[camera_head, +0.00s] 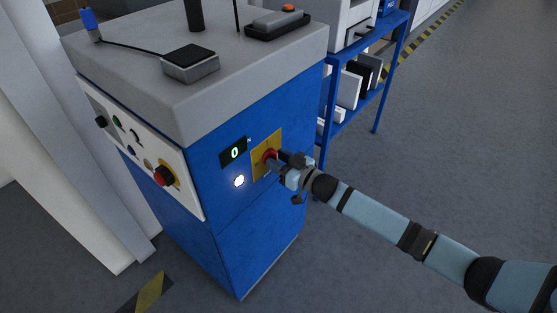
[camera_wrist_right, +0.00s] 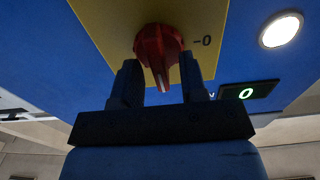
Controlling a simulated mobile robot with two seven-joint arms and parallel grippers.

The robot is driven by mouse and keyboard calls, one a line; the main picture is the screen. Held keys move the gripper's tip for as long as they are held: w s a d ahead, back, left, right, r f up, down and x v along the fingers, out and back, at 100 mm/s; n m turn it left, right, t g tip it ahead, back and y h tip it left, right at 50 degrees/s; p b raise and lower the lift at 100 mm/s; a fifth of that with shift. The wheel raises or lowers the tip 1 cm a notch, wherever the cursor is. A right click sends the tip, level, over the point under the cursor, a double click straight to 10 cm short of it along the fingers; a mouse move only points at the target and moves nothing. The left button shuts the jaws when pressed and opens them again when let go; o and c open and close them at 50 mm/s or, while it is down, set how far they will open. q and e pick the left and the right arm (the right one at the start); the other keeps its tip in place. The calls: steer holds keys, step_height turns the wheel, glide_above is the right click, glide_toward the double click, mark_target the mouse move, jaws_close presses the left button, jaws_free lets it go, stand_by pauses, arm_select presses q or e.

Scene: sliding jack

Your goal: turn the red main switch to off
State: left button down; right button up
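The red main switch (camera_wrist_right: 160,50) is a rotary knob on a yellow plate (camera_wrist_right: 200,15) on the blue cabinet face. In the wrist view its narrow grip points down, while a "0" mark (camera_wrist_right: 203,41) is on the plate to its right. My right gripper (camera_wrist_right: 161,85) is open, with one finger on each side of the grip's lower end and visible gaps on both sides. In the head view the switch (camera_head: 269,157) is partly hidden behind my right gripper (camera_head: 282,163). My left gripper is not in view.
Left of the switch are a "0" display (camera_head: 233,152) and a lit white lamp (camera_head: 239,181). A red emergency button (camera_head: 164,176) is on the cabinet's left panel. A blue shelf (camera_head: 378,75) stands behind at the right. The floor at right is clear.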

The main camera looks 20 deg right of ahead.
jaws_close()
steer(key=shift+n, duration=1.1)
steer(key=n, duration=1.5)
steer(key=shift+s+a+f+n+b, duration=0.2)
steer(key=shift+a+f+n+b, duration=0.1)
steer(key=shift+f+b, duration=0.1)
jaws_free()
steer(key=shift+r, duration=0.1)
